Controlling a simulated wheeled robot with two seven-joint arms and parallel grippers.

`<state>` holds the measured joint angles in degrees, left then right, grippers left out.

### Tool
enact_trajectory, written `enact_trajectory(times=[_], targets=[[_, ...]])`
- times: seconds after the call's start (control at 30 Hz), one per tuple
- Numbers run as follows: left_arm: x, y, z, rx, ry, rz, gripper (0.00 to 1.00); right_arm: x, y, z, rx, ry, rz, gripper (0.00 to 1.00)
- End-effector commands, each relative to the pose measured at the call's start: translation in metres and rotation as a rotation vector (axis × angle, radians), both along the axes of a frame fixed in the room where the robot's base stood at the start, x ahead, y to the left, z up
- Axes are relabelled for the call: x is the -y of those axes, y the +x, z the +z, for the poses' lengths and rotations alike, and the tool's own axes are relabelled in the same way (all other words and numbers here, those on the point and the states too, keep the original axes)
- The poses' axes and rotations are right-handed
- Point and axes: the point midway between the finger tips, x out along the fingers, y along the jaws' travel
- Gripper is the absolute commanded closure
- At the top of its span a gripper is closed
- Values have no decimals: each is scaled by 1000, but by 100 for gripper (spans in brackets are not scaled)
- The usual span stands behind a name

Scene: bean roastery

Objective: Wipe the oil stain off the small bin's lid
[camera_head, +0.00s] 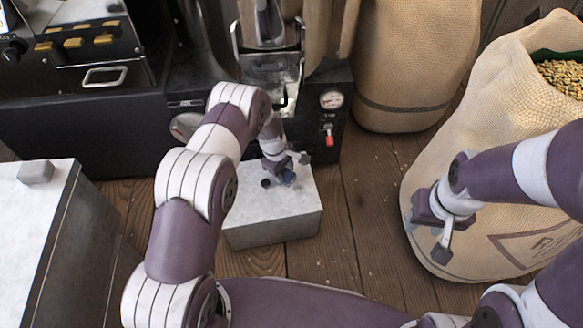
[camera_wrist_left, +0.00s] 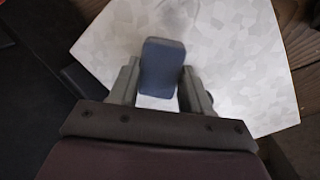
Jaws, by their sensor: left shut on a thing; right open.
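The small bin (camera_head: 270,232) stands on the wooden floor below the machine. Its pale, mottled grey lid (camera_head: 240,205) also fills much of the left wrist view (camera_wrist_left: 235,65). My left gripper (camera_head: 284,174) is over the lid, shut on a blue-grey block (camera_wrist_left: 162,66). I cannot tell whether the block touches the lid. A faint grey smudge (camera_wrist_left: 182,10) shows on the lid beyond the block, at the top edge of the left wrist view. My right gripper (camera_head: 435,228) is open and empty, in front of the large sack.
A large open sack (camera_head: 490,110) of beans stands at the right, with another sack (camera_head: 410,55) behind. The dark machine with a gauge (camera_head: 332,99) stands just behind the bin. A pale-topped cabinet (camera_head: 30,225) at the left bears a grey block (camera_head: 36,172). Floor right of the bin is clear.

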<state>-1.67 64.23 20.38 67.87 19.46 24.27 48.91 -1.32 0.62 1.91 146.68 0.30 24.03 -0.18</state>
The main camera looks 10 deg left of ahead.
Motion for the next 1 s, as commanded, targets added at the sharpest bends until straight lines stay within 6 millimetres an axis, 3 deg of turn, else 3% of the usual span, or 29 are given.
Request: enact_trajectory(times=[0.17,0.5,1.0], targets=[[-13,-7,-3,-4,1,0,81,0,0,4,0,0,0,57],[-14,-9,-2,-7,1,0,81,0,0,6,0,0,0,57],[-14,-7,60,-3,0,-1,81,0,0,58,0,0,0,57]])
